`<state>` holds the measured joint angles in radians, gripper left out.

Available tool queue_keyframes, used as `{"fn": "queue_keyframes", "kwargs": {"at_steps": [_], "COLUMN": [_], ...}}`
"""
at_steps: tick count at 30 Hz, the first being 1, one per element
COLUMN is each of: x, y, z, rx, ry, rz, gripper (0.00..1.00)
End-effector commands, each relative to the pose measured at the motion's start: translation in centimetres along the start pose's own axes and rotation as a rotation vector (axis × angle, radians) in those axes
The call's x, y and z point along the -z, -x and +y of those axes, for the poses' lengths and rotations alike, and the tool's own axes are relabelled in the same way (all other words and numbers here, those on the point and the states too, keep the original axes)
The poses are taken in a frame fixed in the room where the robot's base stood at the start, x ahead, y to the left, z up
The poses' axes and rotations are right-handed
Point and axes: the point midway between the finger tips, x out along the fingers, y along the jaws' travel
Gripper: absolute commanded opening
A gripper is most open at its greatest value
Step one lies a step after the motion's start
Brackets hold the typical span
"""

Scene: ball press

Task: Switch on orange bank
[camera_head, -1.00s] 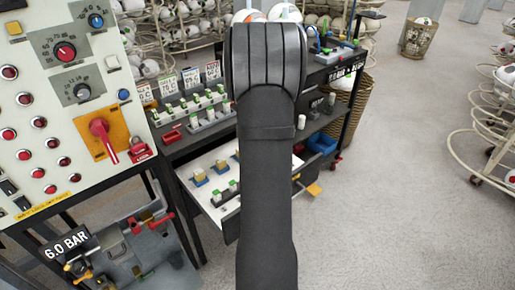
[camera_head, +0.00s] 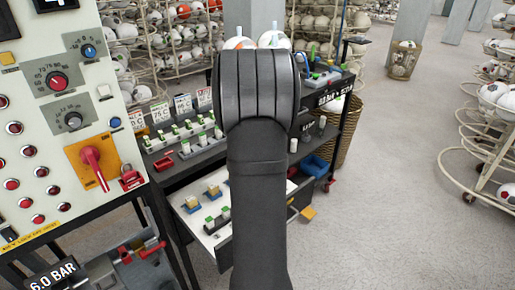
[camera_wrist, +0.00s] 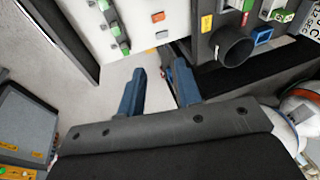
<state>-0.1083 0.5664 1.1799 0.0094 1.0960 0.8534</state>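An orange plate (camera_head: 93,165) with a red turn handle (camera_head: 94,165) sits low on the pale control panel at left. A red padlock-like piece (camera_head: 130,177) is beside it. I cannot tell whether this is the orange bank. In the wrist view, a small orange piece (camera_wrist: 158,17) lies on a pale surface, near a dark strip with green-and-white switches (camera_wrist: 115,27). My gripper (camera_wrist: 160,67) is open and empty, its two blue fingers apart with nothing between them. In the head view my dark arm hides the fingers and part of the bench.
The panel carries knobs and several red buttons (camera_head: 28,150). An open drawer (camera_head: 212,212) holds blocks and switches under the bench. A blue bin (camera_head: 315,166) is right of my arm. Ball racks (camera_head: 490,165) stand at far right; floor between is clear.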

Motion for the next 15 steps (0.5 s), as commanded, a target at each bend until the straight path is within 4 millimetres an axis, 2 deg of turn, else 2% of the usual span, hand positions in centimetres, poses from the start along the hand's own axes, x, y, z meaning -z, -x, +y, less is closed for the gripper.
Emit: {"fn": "queue_keyframes", "kwargs": {"at_steps": [1,4,5,15], "x": [0.0,0.0,0.0,0.0], "y": [-0.5,-1.7,-2.1,-6.4], "z": [0.1,0.3,0.3,1.0], "rx": [0.006,0.031,0.042,0.177], "ry": [0.029,0.124,0.156,0.527], "rz": [-0.011,-0.037,-0.045,-0.094], "gripper": [0.21,0.02,0.00,0.00]}}
